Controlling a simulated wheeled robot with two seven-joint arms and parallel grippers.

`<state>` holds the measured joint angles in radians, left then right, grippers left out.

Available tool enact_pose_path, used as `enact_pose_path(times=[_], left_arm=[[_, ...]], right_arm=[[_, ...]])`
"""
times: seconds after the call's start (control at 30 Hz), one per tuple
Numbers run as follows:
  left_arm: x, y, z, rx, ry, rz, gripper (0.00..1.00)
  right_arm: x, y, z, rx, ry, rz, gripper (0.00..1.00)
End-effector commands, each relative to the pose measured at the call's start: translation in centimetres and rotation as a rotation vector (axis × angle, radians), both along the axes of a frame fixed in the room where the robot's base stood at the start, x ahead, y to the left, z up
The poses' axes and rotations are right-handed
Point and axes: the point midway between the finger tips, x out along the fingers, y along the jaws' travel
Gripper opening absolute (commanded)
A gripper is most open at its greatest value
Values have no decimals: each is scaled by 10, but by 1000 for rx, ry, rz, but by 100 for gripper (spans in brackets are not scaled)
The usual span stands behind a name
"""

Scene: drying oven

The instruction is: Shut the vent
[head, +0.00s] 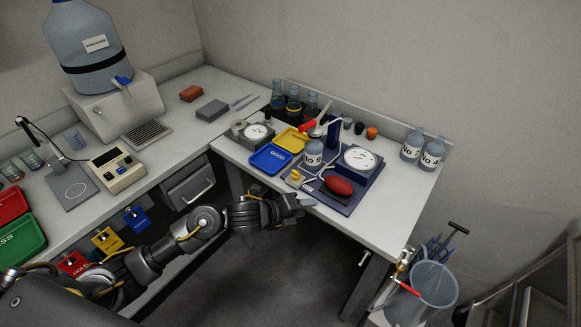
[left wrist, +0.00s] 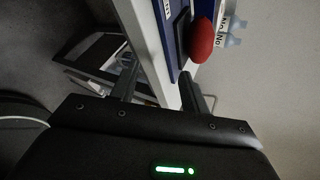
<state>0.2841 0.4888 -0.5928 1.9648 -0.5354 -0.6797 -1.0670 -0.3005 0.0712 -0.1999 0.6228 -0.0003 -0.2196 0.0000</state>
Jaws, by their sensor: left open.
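A dark blue board (head: 345,203) lies at the near edge of the right-hand bench. It carries a white round gauge (head: 359,158), a red rubber bulb (head: 338,186), a labelled bottle (head: 313,154) and a small yellow fitting (head: 296,175). I cannot tell for sure which part is the vent. My left gripper (head: 300,200) is at the board's near left edge, just left of and below the bulb. In the left wrist view its fingers (left wrist: 158,88) are apart with nothing held between them, and the red bulb (left wrist: 201,40) is beyond the right finger. My right gripper is out of view.
Blue tray (head: 270,159) and yellow tray (head: 291,140) lie left of the board, with flasks (head: 293,104) behind. Two labelled bottles (head: 432,154) stand at the bench's right end. A bin of tools (head: 434,284) stands on the floor at right. The bench front right of the board is clear.

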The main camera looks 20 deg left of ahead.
Motion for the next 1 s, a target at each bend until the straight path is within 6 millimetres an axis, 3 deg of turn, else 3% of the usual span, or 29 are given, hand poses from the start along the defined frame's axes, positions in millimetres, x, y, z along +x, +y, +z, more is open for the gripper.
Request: enact_pose_path(times=[0.27,0.37,0.6,0.8,1.0], left_arm=[[29,6,37,342,-328,-455,46],[43,24,46,488,-446,-651,46],[69,99,78,751,-646,-1048,46],[73,133,98,814,-709,-1181,46],[73,136,99,821,-718,-1201,46]], right_arm=[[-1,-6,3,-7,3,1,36],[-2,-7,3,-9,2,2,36],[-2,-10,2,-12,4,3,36],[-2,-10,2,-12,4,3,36],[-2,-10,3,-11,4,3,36]])
